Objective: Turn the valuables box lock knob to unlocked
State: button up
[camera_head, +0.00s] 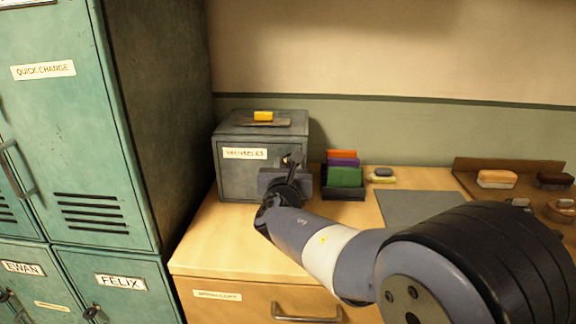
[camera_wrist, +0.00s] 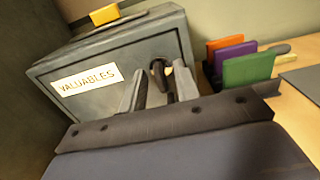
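The grey valuables box (camera_head: 232,172) stands on the wooden counter against the wall, with a white "VALUABLES" label on its front. It also fills the upper left of the wrist view (camera_wrist: 115,100). Its dark lock knob (camera_wrist: 158,72) is on the right part of the front face. My gripper (camera_head: 290,162) is in front of that part and hides much of it in the head view. In the wrist view my gripper (camera_wrist: 160,84) is open, with one finger on each side of the knob. I cannot tell whether either finger touches it.
A yellow block (camera_head: 263,115) lies on a tray on the box. Right of the box is a dark holder with orange, purple and green (camera_head: 345,177) cards. A grey mat (camera_head: 415,208) and brushes lie farther right. Green lockers (camera_head: 70,120) stand at left.

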grip_shut()
jog(key=shift+f+b, duration=0.1)
jog(key=shift+b, duration=0.35)
jog(key=shift+d+f+m+b, duration=0.1)
jog(key=shift+m+b, duration=4.35)
jog(key=shift+b, duration=0.3)
jog(key=shift+d+f+m+b, duration=0.1)
jog(key=shift+m+b, duration=4.35)
jog(key=shift+b, duration=0.3)
jog(key=shift+r, duration=0.15)
